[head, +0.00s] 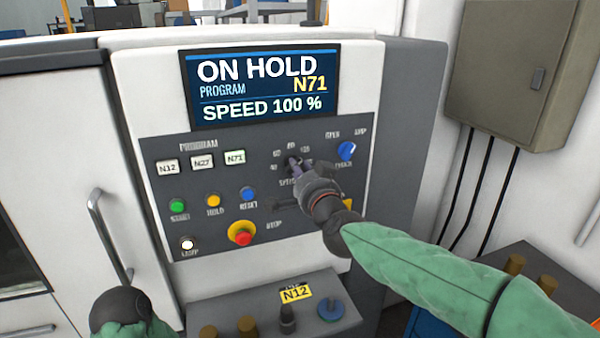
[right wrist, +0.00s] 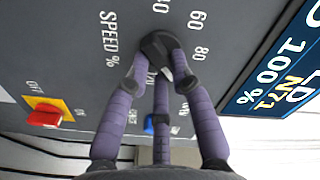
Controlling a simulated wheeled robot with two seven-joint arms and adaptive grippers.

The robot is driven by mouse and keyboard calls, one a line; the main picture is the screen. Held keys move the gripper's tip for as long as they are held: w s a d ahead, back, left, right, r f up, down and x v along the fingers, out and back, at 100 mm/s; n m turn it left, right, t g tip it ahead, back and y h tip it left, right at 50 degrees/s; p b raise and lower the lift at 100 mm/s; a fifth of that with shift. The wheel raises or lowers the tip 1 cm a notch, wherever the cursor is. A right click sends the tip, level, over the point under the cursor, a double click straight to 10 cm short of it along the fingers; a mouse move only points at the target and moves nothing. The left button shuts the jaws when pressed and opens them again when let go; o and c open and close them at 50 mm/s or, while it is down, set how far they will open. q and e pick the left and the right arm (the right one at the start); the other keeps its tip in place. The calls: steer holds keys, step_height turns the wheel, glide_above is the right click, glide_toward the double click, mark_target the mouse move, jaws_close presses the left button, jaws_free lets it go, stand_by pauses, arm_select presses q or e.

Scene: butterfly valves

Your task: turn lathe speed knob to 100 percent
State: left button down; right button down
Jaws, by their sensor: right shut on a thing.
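The dark speed knob (head: 292,161) is on the grey panel, with percent marks around it. It also shows in the right wrist view (right wrist: 158,44), beside the "SPEED %" label. My right gripper (head: 300,170) is shut on the knob. In the right wrist view its purple fingers (right wrist: 160,72) touch the knob from several sides. The fingers partly hide the dial, so I cannot read the knob's pointer. The screen (head: 265,85) reads ON HOLD, program N71, SPEED 100 %. Of my left arm only a dark joint and green sleeve show at the lower left.
The red stop button (head: 242,234), the blue knob (head: 347,151) and several program buttons share the panel. A yellow-backed red switch (right wrist: 44,114) lies close to the gripper. A door handle (head: 108,235) juts out at left. A grey cabinet (head: 510,75) hangs at right.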

steer(key=shift+f, duration=0.1)
stand_by(0.3)
steer(key=c, duration=1.1)
jaws_free()
steer(key=shift+o, duration=0.2)
steer(key=v, duration=1.2)
